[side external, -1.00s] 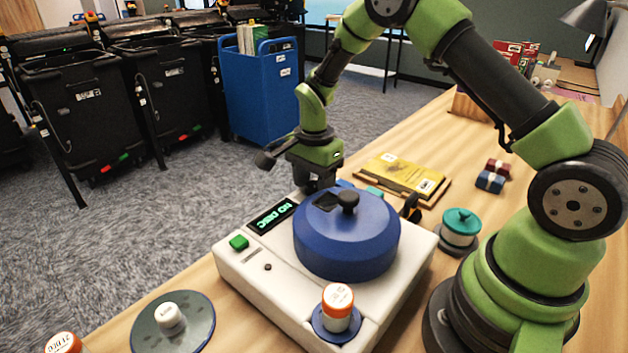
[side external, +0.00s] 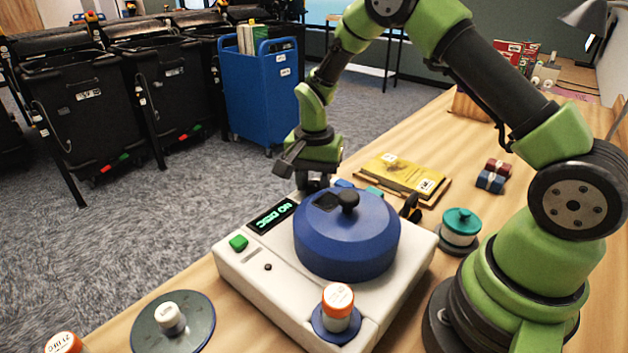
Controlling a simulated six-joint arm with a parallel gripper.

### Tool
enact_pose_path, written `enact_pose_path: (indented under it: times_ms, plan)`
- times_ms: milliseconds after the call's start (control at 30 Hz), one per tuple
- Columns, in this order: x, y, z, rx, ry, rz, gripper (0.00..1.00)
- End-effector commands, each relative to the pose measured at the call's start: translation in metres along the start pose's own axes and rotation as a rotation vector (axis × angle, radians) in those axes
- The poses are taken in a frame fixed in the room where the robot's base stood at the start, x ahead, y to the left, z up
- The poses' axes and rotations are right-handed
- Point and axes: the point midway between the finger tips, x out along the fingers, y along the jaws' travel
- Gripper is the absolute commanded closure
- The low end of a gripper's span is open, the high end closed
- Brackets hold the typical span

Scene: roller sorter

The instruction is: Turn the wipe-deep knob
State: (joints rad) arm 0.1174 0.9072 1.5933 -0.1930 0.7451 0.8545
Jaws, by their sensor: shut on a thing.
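The white disc machine (side external: 245,280) stands on the wooden table with a round blue lid (side external: 345,245) on top and a black knob (side external: 348,200) on that lid. My gripper (side external: 315,182) points down at the machine's far edge, behind the lid and beside the display. Its fingertips are partly hidden, and it is shut on a small knob there, which I take to be the wipe-deep knob. That knob is hidden by the fingers and lid, so its angle cannot be read.
An orange-capped bottle (side external: 338,300) stands on the machine's near corner. A teal-topped spool (side external: 461,225) is to the right, a dark disc (side external: 172,325) front left. A yellow booklet (side external: 400,174) lies behind.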

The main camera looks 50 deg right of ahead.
Motion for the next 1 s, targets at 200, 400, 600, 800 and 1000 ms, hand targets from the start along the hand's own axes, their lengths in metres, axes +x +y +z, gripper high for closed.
enact_pose_path:
  times_ms: [200, 400, 600, 800, 1000]
  plan:
    - [-0.0006, 0.0000, -0.0001, -0.205, 0.000, 0.000, 0.88]
    - [-0.0007, 0.0000, -0.0001, -0.395, 0.000, 0.000, 0.88]
    - [-0.0008, 0.0000, -0.0001, -0.584, 0.000, 0.000, 0.88]
    - [-0.0008, 0.0000, -0.0001, -0.771, 0.000, 0.000, 0.88]
    - [-0.0009, 0.0000, -0.0002, -0.938, 0.000, 0.000, 0.88]
